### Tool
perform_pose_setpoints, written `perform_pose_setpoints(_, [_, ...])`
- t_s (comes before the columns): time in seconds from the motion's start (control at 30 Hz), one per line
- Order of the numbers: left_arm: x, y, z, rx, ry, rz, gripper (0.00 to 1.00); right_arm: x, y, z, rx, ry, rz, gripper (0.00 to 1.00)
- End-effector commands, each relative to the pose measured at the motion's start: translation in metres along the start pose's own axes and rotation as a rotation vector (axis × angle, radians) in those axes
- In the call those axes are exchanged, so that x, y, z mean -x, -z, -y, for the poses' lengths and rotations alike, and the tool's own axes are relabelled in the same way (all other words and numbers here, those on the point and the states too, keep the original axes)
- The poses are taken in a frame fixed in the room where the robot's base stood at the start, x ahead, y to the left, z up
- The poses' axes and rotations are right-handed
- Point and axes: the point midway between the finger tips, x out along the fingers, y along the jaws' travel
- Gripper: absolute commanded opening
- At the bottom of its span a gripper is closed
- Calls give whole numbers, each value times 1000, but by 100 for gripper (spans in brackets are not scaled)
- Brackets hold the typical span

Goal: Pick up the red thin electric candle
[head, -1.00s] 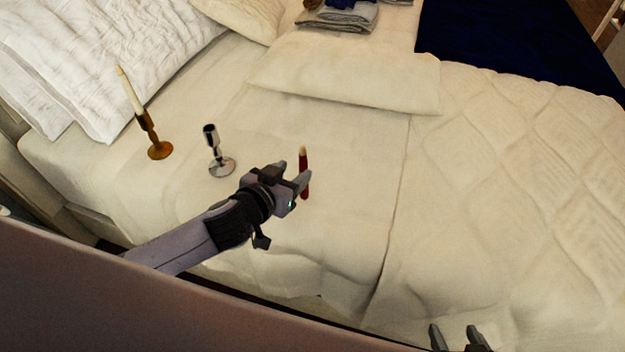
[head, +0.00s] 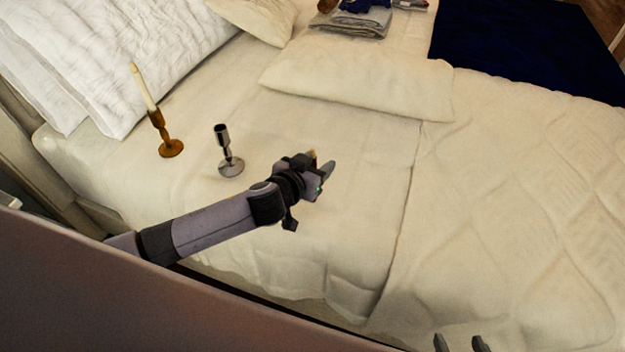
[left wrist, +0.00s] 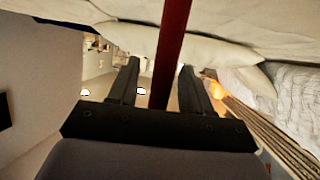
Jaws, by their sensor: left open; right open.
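The red thin electric candle (left wrist: 172,45) runs between the two open fingers of my left gripper (left wrist: 158,80) in the left wrist view. In the head view only the candle's pale tip (head: 313,154) shows clearly, beside the fingers of my left gripper (head: 322,166); the rest is hidden behind the gripper. The left fingers stand apart on either side of the candle, with gaps visible. My right gripper (head: 461,343) is open and empty at the bottom edge of the head view, far from the candle.
A silver candle holder (head: 230,160) stands left of my left gripper. A brass holder (head: 170,147) with a cream candle (head: 142,88) stands further left. A flat pillow (head: 360,82) and folded clothes (head: 362,22) lie beyond. The bed at right is clear.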

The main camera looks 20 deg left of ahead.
Motion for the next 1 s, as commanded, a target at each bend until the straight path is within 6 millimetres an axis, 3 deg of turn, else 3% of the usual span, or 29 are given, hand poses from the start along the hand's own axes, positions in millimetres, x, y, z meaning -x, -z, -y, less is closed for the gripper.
perform_pose_setpoints(0.2, [-1, 0, 0, 0, -1, 0, 49, 0, 0, 0, 0, 0, 0, 67])
perform_pose_setpoints(0.23, [0, 0, 0, 0, -1, 0, 42, 0, 0, 0, 0, 0, 0, 67])
perform_pose_setpoints(0.37, [0, 0, 0, 0, -1, 0, 0, 0, 0, 0, -1, 0, 0, 67])
perform_pose_setpoints(0.77, [1, 4, 0, 1, -1, -1, 0, 1, 1, 0, 0, -1, 0, 67])
perform_pose_setpoints(1.0, [13, 32, -1, 1, -3, -3, 0, 6, 8, 0, 0, -1, 0, 67])
